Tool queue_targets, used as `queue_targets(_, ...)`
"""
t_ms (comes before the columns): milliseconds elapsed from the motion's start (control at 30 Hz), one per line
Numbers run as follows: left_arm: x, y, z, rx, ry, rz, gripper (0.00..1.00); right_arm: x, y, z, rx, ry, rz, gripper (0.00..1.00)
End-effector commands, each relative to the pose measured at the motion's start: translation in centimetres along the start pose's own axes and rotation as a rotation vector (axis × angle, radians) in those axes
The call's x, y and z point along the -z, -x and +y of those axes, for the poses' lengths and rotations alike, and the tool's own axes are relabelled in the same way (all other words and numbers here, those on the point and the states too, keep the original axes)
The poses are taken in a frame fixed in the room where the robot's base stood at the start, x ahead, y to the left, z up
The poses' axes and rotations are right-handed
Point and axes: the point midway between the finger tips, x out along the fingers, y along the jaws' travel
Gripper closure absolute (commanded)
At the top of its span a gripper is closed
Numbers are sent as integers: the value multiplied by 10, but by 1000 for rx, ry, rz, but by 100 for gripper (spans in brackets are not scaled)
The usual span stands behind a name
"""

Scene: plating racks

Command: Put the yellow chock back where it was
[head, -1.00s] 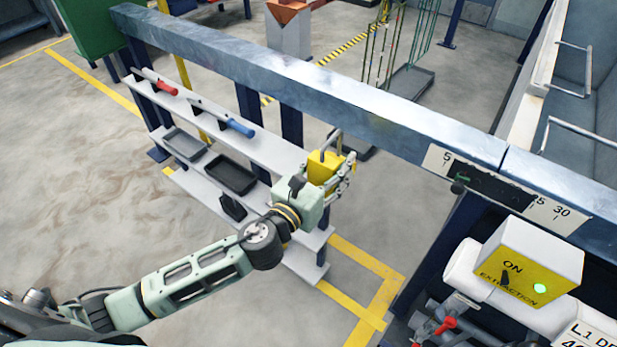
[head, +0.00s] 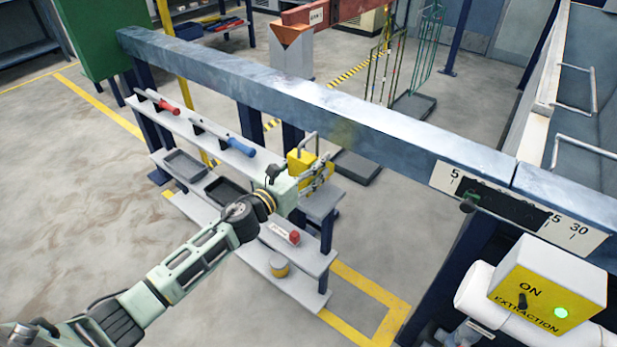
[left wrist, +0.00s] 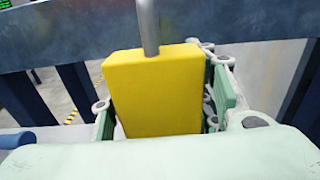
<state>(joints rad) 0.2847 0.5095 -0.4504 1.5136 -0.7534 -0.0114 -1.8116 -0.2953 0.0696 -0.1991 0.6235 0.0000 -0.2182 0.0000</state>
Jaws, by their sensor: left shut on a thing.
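The yellow chock (head: 300,162) is a yellow block with a grey metal handle on top. My left gripper (head: 316,178) is shut on it and holds it upright above the right end of the grey shelf rack's top shelf (head: 262,162). In the left wrist view the chock (left wrist: 155,90) stands between the gripper's green fingers (left wrist: 222,90), its handle rising out of the picture. I cannot tell whether its underside touches the shelf, since the gripper and arm hide it. My right gripper is not in view.
A red-handled tool (head: 160,102) and a blue-handled tool (head: 236,145) lie on the top shelf, left of the chock. Dark trays (head: 186,165) sit on the middle shelf. A long blue-grey beam (head: 330,110) runs just behind the rack. An extraction box (head: 545,285) stands at right.

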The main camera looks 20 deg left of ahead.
Motion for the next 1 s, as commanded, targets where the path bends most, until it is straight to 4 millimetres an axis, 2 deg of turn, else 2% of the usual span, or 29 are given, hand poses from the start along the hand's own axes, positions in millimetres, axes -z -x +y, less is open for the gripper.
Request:
queue_targets(100, 3, -1, 4, 1, 1, -5, 98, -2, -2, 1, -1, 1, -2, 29)
queue_targets(367, 37, -1, 4, -1, 3, -4, 98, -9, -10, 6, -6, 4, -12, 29)
queue_targets(733, 41, -1, 3, 1, 0, -5, 98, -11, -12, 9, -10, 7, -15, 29)
queue_targets(767, 43, -1, 3, 0, 0, -1, 48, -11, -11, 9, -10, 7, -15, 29)
queue_targets(933, 42, -1, 3, 0, 0, -1, 33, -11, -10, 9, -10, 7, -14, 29)
queue_targets(1000, 42, -1, 4, 0, 0, -1, 32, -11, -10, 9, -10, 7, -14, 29)
